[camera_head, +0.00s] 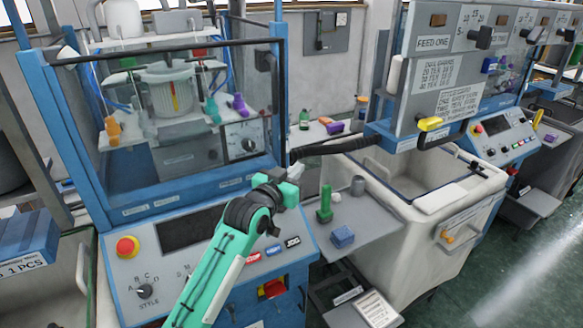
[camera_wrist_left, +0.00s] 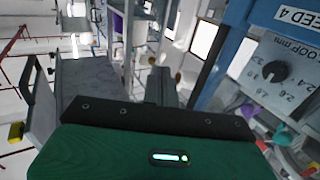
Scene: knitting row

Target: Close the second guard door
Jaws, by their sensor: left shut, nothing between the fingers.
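A clear guard door (camera_head: 165,130) with a dark frame is at the front of the nearer blue knitting machine (camera_head: 60,110). I cannot tell whether it is fully closed. The machine behind to the right has a grey upper panel (camera_head: 433,72) with signs and a yellow piece (camera_head: 430,124) below it. My left gripper (camera_head: 298,172) is shut and empty beside the lower right corner of the nearer door frame; I cannot tell if it touches it. Its dark fingers (camera_wrist_left: 160,85) show beyond the green body in the left wrist view. My right gripper is not in view.
A dark hose-like bar (camera_head: 335,147) runs between the machines, close to my left gripper. A grey shelf (camera_head: 370,215) holds a green piece (camera_head: 324,203) and a blue block (camera_head: 342,237). A white bin (camera_head: 400,255) stands to the right. Open floor (camera_head: 520,265) lies at lower right.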

